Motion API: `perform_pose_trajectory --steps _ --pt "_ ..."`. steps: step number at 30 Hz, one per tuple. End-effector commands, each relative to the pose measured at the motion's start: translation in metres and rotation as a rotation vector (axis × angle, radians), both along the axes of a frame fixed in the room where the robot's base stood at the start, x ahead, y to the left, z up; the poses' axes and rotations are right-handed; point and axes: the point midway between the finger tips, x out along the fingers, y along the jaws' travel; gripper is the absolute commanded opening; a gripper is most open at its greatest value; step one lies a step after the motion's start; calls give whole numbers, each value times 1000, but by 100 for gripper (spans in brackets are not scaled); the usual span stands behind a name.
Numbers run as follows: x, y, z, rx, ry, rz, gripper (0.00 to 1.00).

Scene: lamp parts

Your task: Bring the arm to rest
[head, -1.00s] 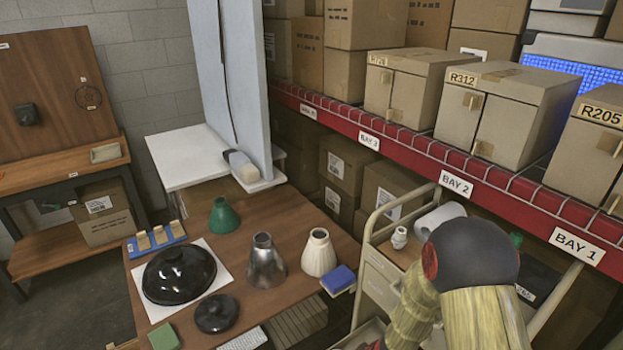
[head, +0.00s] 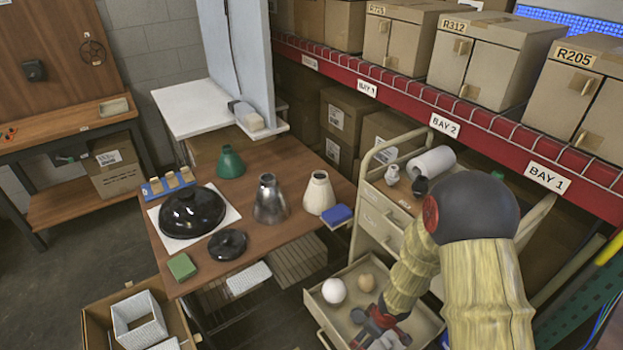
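My arm, with pale wood-textured links and a dark round joint, shows at the right in the head view. My gripper (head: 376,326), dark with red parts, is low over an open drawer of the beige cart. Its fingers are too small and covered to tell if they are open. A white object (head: 388,341) shows beside it at the bottom; I cannot tell whether it is held. On the table stand a large black shade (head: 191,211), a smaller black disc part (head: 227,244), a green cone (head: 230,162), a silver cone (head: 270,199) and a cream cone (head: 319,194).
Small bulb-like parts and a white roll (head: 431,162) are on the cart top. A box (head: 96,318) stands at lower left. A red shelf beam (head: 405,103) runs behind the cart.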

Motion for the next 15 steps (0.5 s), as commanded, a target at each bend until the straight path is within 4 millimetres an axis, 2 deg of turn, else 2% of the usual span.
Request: perform_pose_trajectory --steps 4,8,11,15 --pt "-11 -27 13 -91 36 -77 87" --pt "-19 -51 41 -169 59 -169 87" --pt "-27 -66 71 -218 74 -250 87" --pt "-43 -80 123 -258 90 -377 87"
